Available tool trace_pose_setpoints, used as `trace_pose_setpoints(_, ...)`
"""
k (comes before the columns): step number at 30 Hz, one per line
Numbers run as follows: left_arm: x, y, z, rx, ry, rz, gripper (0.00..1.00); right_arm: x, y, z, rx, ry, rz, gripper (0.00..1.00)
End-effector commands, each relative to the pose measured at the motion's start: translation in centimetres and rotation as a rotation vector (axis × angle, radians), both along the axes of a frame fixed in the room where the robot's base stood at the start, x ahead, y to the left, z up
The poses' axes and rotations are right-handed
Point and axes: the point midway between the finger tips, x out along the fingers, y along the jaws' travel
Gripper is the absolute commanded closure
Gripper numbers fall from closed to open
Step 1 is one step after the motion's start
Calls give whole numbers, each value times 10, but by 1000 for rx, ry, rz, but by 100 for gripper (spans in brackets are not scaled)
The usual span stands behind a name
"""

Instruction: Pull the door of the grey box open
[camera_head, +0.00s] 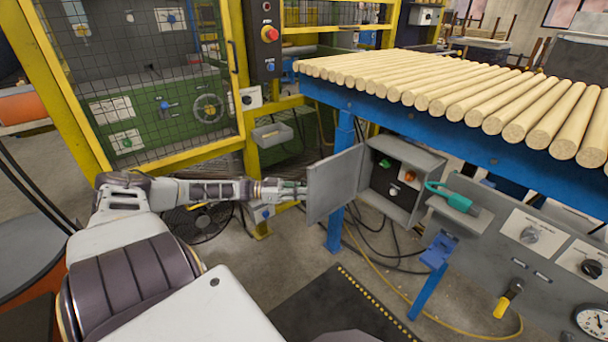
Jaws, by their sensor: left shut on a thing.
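The grey box (424,161) is below the blue-framed table, right of the middle. Its door (335,184) stands open, swung out to the left, with its flat face toward me. My left arm comes in from the left, and my left gripper (292,190) is at the door's left edge, shut on the door's edge or a handle there. The exact contact is small and partly hidden. My right gripper is not in view.
Wooden rods (450,88) lie in a row on the blue table (390,112) above the box. A green-handled tool (452,198) and a grey control panel (545,245) are to the right. A yellow mesh guard (150,80) stands left. Cables hang below the box.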

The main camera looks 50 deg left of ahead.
Motion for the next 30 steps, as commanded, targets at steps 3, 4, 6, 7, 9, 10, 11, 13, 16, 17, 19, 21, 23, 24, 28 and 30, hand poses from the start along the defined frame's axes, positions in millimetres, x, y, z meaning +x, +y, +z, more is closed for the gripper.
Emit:
trace_pose_setpoints(3, 0, 1, -1, -1, 4, 1, 100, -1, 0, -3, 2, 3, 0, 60)
trace_pose_setpoints(4, 0, 1, -1, -1, 4, 1, 100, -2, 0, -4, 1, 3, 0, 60)
trace_pose_setpoints(6, 0, 1, -1, -1, 4, 1, 100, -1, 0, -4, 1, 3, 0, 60)
trace_pose_setpoints(7, 0, 1, -1, -1, 4, 1, 100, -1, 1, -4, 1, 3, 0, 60)
trace_pose_setpoints(9, 0, 1, -1, -1, 4, 1, 100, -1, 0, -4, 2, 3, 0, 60)
trace_pose_setpoints(10, 0, 1, -1, -1, 4, 1, 100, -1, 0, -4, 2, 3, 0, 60)
trace_pose_setpoints(11, 0, 1, -1, -1, 4, 1, 88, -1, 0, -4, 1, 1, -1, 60)
trace_pose_setpoints(13, 0, 1, -1, -1, 4, 1, 79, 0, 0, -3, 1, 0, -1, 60)
trace_pose_setpoints(16, 0, 0, -1, -1, 3, 0, 66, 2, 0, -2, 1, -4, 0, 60)
trace_pose_setpoints(17, 0, 0, 0, -1, 2, 0, 66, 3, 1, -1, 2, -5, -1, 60)
trace_pose_setpoints(19, 0, 0, 0, -1, 2, 0, 66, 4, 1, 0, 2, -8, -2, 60)
trace_pose_setpoints(21, 0, 0, 0, 0, 1, 0, 66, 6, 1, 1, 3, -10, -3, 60)
trace_pose_setpoints(23, 0, 0, 0, 0, 1, 0, 66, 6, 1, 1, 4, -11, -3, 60)
trace_pose_setpoints(24, 0, 0, 0, -1, 1, 0, 66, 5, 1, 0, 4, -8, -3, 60)
trace_pose_setpoints(28, -1, 1, 0, 0, 1, 0, 66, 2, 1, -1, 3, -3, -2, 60)
trace_pose_setpoints(30, -2, 2, 0, 0, 1, 0, 66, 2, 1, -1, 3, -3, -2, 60)
